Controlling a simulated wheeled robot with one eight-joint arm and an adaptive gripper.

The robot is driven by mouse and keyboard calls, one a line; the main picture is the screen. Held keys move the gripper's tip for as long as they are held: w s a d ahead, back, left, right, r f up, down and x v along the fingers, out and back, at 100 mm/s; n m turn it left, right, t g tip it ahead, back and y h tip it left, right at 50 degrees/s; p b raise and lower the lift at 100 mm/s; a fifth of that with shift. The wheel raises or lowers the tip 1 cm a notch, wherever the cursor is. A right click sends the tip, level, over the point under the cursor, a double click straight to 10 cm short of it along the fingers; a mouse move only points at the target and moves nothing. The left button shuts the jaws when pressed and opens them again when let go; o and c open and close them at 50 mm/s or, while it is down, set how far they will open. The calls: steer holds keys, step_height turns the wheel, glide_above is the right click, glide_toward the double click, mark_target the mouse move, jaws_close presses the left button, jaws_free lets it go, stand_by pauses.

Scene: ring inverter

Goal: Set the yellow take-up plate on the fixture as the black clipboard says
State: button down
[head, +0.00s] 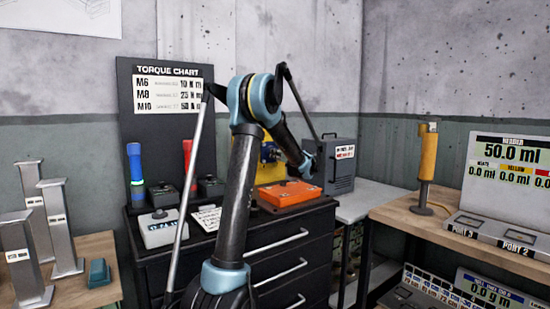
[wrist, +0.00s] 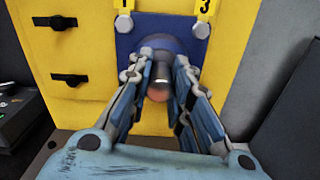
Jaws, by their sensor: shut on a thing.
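A yellow panel stands on the dark cabinet in the head view (head: 270,172), partly behind my arm. It fills much of the wrist view (wrist: 70,50). A blue plate (wrist: 150,28) is on its face, below yellow tags marked 1 (wrist: 123,25) and 3 (wrist: 203,25). My gripper (wrist: 160,70) is shut on a metal knob with a coppery round end (wrist: 158,92), in front of the blue plate. In the head view I cannot make out the fingertips. A small printed sheet (head: 207,218) lies on the cabinet; its text is unreadable, and I cannot tell whether it is the clipboard.
An orange case (head: 290,193) lies on the cabinet close to my wrist. A grey box (head: 338,168) stands to its right. Black latches (wrist: 70,80) stick out from the yellow panel.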

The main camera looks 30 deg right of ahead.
steer(key=c, duration=1.4)
jaws_free()
steer(key=s, duration=0.8)
steer(key=s+d, duration=0.1)
steer(key=s, duration=0.3)
